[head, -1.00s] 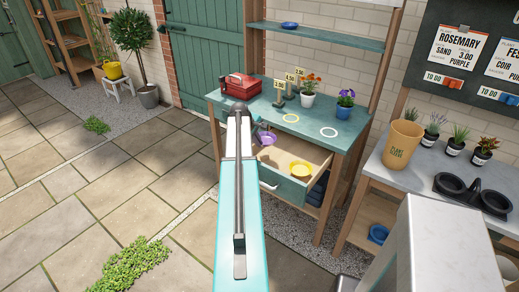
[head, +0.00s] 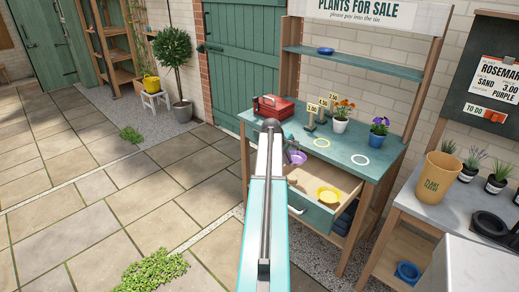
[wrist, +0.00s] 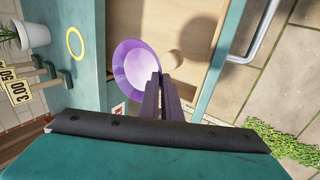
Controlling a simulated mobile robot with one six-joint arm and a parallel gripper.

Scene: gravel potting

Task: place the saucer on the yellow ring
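A purple saucer (head: 297,157) is at the back left of the open drawer, beside the end of my arm. In the wrist view the purple saucer (wrist: 136,66) has its rim at the tips of my gripper (wrist: 161,76), whose fingers are close together on it. It appears held at the drawer's inner edge, overlapping the bench edge. The yellow ring (head: 321,143) lies flat and empty on the green bench top; it also shows in the wrist view (wrist: 75,43). In the head view my arm hides the fingers.
A yellow saucer (head: 329,196) lies in the open drawer (head: 312,209). A white ring (head: 359,160) is to the right of the yellow one.

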